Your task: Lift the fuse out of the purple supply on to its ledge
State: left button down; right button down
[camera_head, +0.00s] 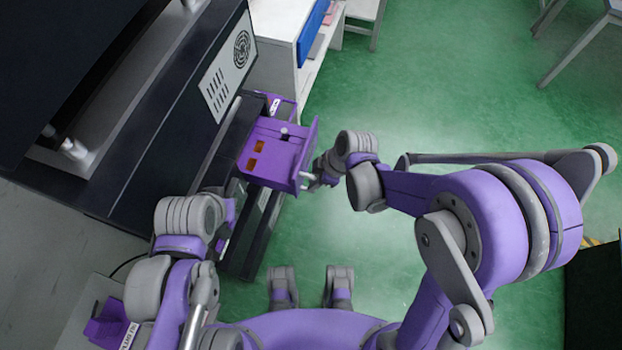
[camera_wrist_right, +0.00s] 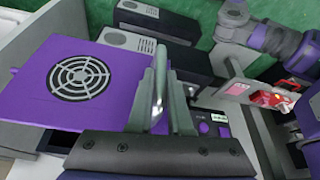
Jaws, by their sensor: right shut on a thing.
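The purple supply (camera_head: 275,148) sits at the side of the dark machine in the head view, with two orange-brown patches and a small pale knob (camera_head: 284,131) on top. My right gripper (camera_head: 313,177) is at its right-hand panel. In the right wrist view the gripper (camera_wrist_right: 161,110) is shut on a shiny metal handle (camera_wrist_right: 160,70). Beside it is a purple panel with a round fan grille (camera_wrist_right: 80,77); I cannot tell if this is the same supply. I cannot make out a separate fuse or ledge. My left arm shows, but its fingertips do not.
The large dark machine (camera_head: 165,120) fills the left of the head view. A white cabinet (camera_head: 276,25) stands behind the supply. A purple bin (camera_head: 108,322) is at the lower left. The green floor (camera_head: 440,90) to the right is mostly open, with chair legs at the far right.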

jog(key=shift+s+d, duration=0.2)
jog(key=shift+d, duration=0.45)
jog(key=c, duration=0.8)
grip_release()
jog(key=shift+d, duration=0.1)
jog(key=shift+c, duration=0.2)
jog(key=p+v, duration=0.1)
jog(key=v, duration=0.9)
jog(key=shift+r+p, duration=0.35)
jog(key=shift+p, duration=0.05)
jog(key=shift+s+d, duration=0.15)
